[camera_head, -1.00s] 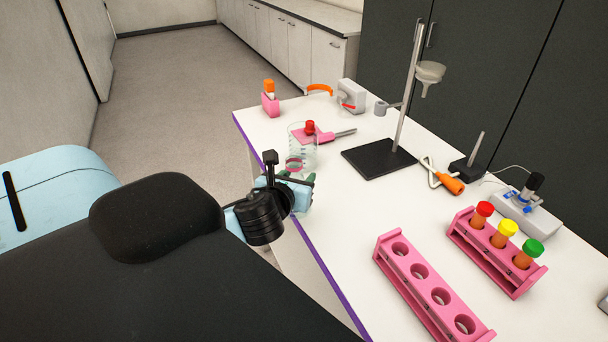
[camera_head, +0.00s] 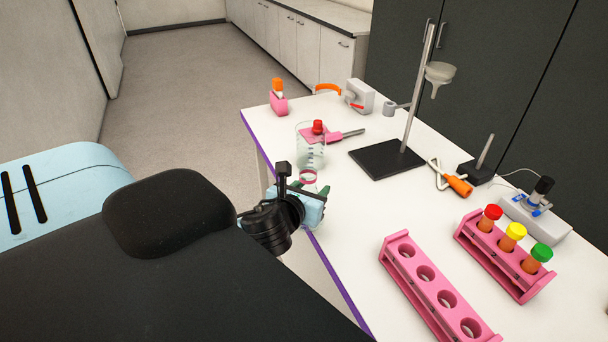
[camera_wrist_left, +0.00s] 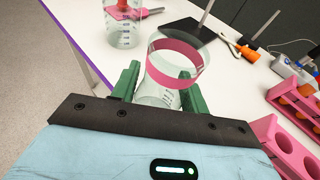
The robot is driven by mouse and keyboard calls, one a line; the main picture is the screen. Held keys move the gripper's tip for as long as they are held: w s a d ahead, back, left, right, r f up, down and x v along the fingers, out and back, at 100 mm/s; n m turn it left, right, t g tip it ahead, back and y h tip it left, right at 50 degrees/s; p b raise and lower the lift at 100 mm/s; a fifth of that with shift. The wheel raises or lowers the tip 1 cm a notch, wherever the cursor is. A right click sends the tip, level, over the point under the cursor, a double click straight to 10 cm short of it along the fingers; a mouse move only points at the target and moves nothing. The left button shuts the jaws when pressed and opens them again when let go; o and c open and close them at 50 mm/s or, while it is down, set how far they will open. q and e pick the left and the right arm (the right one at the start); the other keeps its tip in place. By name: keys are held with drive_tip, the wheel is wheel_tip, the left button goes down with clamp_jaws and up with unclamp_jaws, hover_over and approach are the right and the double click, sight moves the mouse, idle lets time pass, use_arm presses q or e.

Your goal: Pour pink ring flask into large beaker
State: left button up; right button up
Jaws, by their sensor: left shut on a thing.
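The pink ring flask (camera_head: 309,178) is clear glass with a pink band near its mouth. My left gripper (camera_head: 308,194) is shut on it near the table's left edge. In the left wrist view the flask (camera_wrist_left: 160,92) stands between the green fingers (camera_wrist_left: 158,95), its mouth facing up and away. I see no clear liquid in it. The large beaker (camera_head: 311,155) is clear glass with graduation marks and stands upright on the table just beyond the flask. It also shows at the top of the left wrist view (camera_wrist_left: 122,32). My right gripper is out of view.
A stand with a black base (camera_head: 385,158) is right of the beaker. An empty pink rack (camera_head: 425,295) and a rack of capped tubes (camera_head: 500,262) are nearer. The white table (camera_head: 350,215) is clear between.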

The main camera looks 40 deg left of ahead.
use_arm(q)
drive_tip(key=s+d+m+h, duration=0.1)
drive_tip(key=s+d+h, duration=0.1)
drive_tip(key=d, duration=0.5)
drive_tip(key=s+d+m+t+h, duration=0.1)
drive_tip(key=s+d+m+h, duration=0.1)
drive_tip(key=d, duration=0.6)
drive_tip(key=shift+f+m+h, duration=0.3)
drive_tip(key=shift+s+a, duration=0.1)
